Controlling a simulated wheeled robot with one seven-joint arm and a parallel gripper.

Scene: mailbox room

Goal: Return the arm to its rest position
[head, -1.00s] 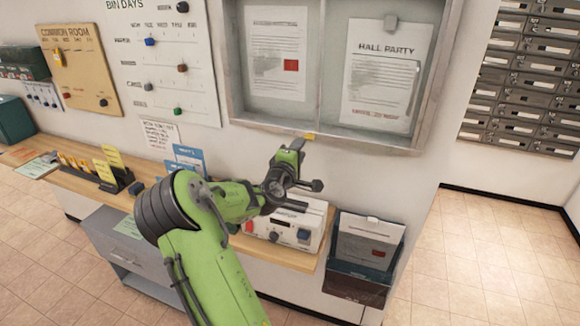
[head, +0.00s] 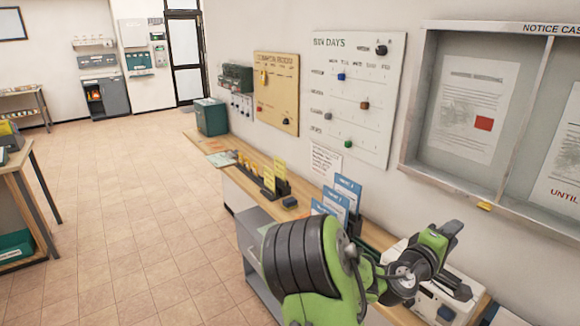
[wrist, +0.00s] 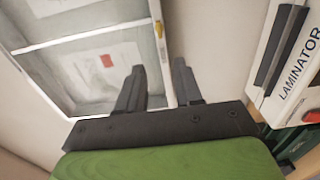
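My arm is green with black joints and reaches up from the bottom of the head view, bent over the wooden counter (head: 305,203). My gripper (head: 457,262) is at the right, in front of the wall below the notice case (head: 448,185) and by the white laminator (head: 437,300). In the wrist view, the two dark fingers of my gripper (wrist: 160,85) stand apart with nothing between them. The notice case (wrist: 68,48) shows beyond the fingers, and the laminator (wrist: 290,55) is at the right. Contact with the laminator cannot be told.
Blue leaflets (head: 343,195), a black card holder (head: 275,187) and a teal box (head: 211,117) stand along the counter. A grey cabinet (head: 257,228) is under it. A table (head: 18,185) stands at the left edge. The tiled floor (head: 130,200) between is clear.

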